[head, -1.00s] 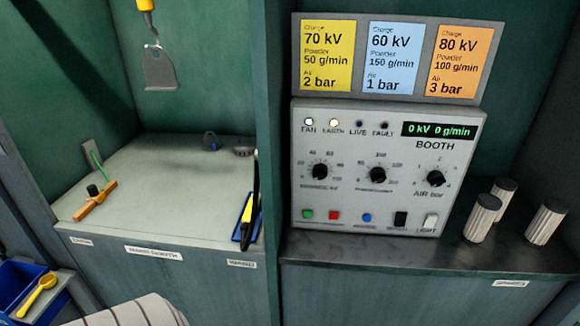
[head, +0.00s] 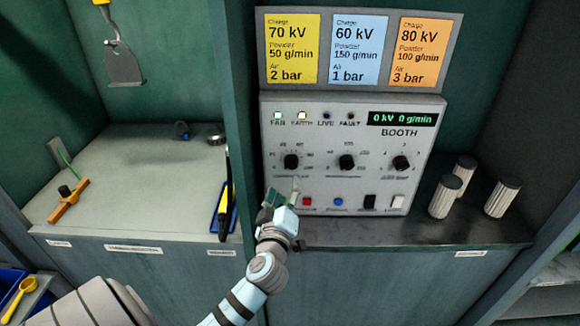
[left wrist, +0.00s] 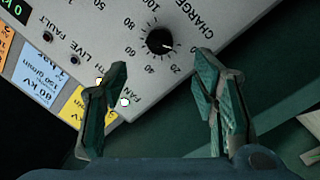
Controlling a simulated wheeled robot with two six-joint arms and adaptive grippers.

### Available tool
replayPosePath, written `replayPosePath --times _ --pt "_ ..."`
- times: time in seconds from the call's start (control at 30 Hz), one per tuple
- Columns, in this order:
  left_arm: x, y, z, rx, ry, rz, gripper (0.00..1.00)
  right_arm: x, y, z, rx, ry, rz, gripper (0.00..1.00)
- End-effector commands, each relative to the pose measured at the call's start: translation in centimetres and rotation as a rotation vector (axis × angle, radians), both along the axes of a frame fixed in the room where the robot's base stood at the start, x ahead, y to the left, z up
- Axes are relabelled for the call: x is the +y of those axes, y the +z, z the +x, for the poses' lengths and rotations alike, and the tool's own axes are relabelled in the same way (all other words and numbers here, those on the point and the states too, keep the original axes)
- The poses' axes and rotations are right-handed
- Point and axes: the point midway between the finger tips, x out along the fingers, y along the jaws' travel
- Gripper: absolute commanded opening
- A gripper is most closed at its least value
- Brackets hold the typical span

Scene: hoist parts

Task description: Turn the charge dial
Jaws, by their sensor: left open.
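The charge dial (head: 291,162) is a black round knob at the left of the row of dials on the grey booth panel (head: 430,150). In the left wrist view the charge dial (left wrist: 160,41) has a numbered scale and the word CHARGE beside it. My left gripper (head: 284,193) is open, just below the dial in the head view, in front of the panel's lower left. In the left wrist view its green-padded fingers (left wrist: 162,68) stand apart, with the dial seen between and beyond them. No finger visibly touches the dial. My right gripper is not in view.
The panel display (head: 402,119) reads 0 kV 0 g/min. A powder dial (head: 347,162) and an air dial (head: 401,163) sit to the right, with buttons (head: 338,202) below. Three setting cards (head: 360,48) hang above. Ribbed cylinders (head: 446,197) stand on the right counter.

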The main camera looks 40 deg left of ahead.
Motion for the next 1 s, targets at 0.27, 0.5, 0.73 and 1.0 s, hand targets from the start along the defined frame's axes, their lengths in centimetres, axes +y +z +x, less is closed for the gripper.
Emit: replayPosePath --times 0.27,0.5,0.73,1.0 --pt "4.0 0.1 6.5 0.002 0.003 0.001 0.54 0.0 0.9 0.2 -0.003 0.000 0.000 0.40" --pt "5.1 0.0 8.4 0.001 0.000 -0.001 0.54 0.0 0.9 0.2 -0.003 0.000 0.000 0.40" --pt "5.1 0.0 8.4 0.002 -0.001 0.000 0.52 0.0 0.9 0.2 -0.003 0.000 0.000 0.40" --pt "5.1 -0.1 8.4 0.003 0.000 -0.001 0.09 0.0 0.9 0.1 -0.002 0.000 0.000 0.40"
